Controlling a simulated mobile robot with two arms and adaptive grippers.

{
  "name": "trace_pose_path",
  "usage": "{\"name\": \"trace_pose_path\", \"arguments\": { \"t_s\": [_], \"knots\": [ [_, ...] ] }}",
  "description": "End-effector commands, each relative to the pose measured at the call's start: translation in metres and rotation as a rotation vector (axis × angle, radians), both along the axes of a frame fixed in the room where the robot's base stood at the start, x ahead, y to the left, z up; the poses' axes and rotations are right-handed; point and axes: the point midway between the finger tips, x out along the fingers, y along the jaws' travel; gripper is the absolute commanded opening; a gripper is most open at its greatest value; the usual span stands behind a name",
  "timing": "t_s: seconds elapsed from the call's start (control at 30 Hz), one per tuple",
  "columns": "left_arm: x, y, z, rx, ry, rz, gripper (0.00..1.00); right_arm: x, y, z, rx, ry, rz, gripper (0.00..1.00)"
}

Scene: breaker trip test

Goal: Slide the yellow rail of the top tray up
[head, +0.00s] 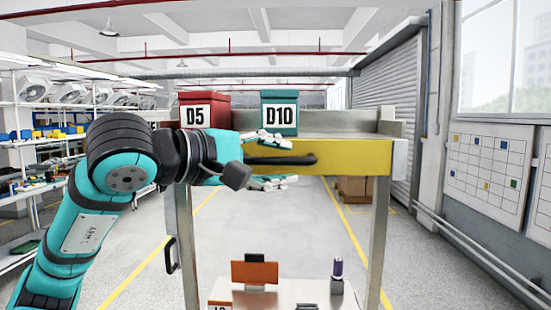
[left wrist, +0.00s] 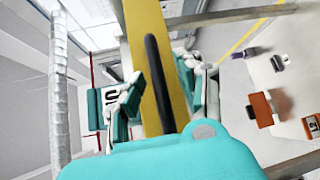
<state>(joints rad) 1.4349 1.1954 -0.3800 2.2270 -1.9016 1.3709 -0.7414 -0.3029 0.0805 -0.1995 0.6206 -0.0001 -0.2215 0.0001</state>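The yellow rail (head: 352,161) runs along the front of the top tray (head: 345,124) and carries a black handle (head: 298,160). In the left wrist view the rail (left wrist: 146,30) passes between my fingers, with the black handle (left wrist: 160,80) on it. My left gripper (head: 272,162) is open, one finger above the handle and one below it in the head view. Gaps show beside the fingers (left wrist: 165,95) in the left wrist view; I cannot tell whether either touches the rail. The gripper and wrist hide the rail's left part. My right gripper is not in view.
A red box marked D5 (head: 205,111) and a teal box marked D10 (head: 280,113) stand on the top tray. Below, a lower shelf (head: 290,290) holds an orange block (head: 254,273) and a purple-topped item (head: 337,275). The space between the trays is clear.

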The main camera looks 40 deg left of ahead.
Motion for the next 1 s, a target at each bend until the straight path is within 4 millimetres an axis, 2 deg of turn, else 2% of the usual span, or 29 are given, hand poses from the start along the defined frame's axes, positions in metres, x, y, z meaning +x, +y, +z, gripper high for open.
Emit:
{"name": "trace_pose_path", "arguments": {
  "t_s": [0.13, 0.4, 0.83, 1.0],
  "knots": [
    [0.000, 0.000, 0.000, 0.000, 0.000, 0.000, 0.36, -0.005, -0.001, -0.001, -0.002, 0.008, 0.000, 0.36],
    [0.000, 0.000, 0.000, 0.000, 0.000, 0.000, 0.01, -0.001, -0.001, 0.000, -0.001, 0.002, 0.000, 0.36],
    [0.000, 0.001, 0.002, -0.003, -0.002, 0.001, 0.00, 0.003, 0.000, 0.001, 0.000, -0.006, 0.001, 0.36],
    [0.000, 0.001, 0.020, -0.004, -0.005, 0.000, 0.00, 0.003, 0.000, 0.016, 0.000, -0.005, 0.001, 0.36]
  ]
}}
